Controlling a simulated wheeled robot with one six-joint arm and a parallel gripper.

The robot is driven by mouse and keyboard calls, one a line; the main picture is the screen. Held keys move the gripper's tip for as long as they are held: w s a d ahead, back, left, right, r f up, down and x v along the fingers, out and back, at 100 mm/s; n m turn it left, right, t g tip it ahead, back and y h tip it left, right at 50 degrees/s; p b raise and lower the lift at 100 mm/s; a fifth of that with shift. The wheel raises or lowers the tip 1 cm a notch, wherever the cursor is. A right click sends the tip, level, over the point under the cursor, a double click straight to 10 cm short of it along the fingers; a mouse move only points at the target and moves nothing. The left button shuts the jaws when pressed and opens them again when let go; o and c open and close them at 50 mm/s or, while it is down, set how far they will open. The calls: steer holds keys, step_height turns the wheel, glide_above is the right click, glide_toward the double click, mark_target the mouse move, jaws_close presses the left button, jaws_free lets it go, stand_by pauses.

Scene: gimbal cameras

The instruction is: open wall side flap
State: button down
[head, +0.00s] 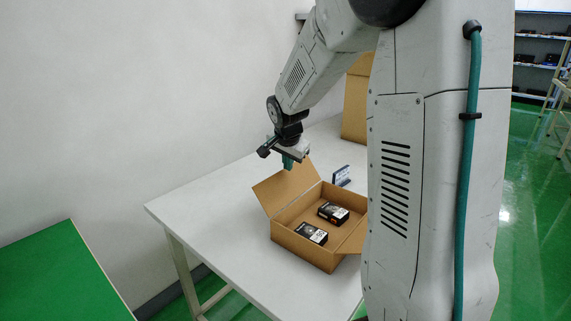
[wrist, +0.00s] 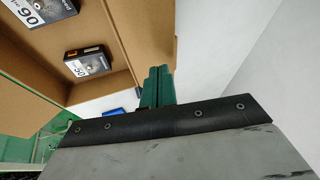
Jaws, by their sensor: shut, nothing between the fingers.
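An open cardboard box (head: 303,257) stands on the white table, with two small black boxes (head: 312,233) (head: 333,213) inside. Its wall-side flap (head: 286,189) stands up, leaning outward. In the wrist view, the box (wrist: 25,97) fills the upper left, and a brown cardboard panel (wrist: 143,30) reaches close to my fingers. My gripper (head: 288,163) points down at the top of the wall-side flap. Its green fingers (wrist: 156,86) are together and hold nothing. I cannot tell whether they touch the cardboard.
The white table (head: 190,212) runs along the white wall, with bare top left of the box. A small dark-blue item (head: 342,175) stands behind the box. A taller cardboard box (head: 356,105) is further back. A green surface (head: 60,275) is at the lower left.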

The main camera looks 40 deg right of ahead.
steer(key=d+v, duration=0.1)
steer(key=v, duration=1.1)
steer(key=shift+s+r, duration=0.35)
steer(key=shift+s, duration=0.05)
steer(key=shift+a, duration=0.1)
steer(key=s+a+f+n+g+y, duration=0.1)
steer(key=s+a+n, duration=0.6)
steer(key=s, duration=0.7)
steer(key=s+a+f+n+g+y, duration=0.1)
steer(key=s+a+f+n+y, duration=0.1)
steer(key=s+a+n, duration=0.5)
steer(key=shift+s+a+f+g, duration=0.3)
steer(key=shift+s+a+f, duration=0.55)
steer(key=shift+s+a, duration=2.1)
steer(key=shift+s+d, duration=0.45)
steer(key=shift+d, duration=0.05)
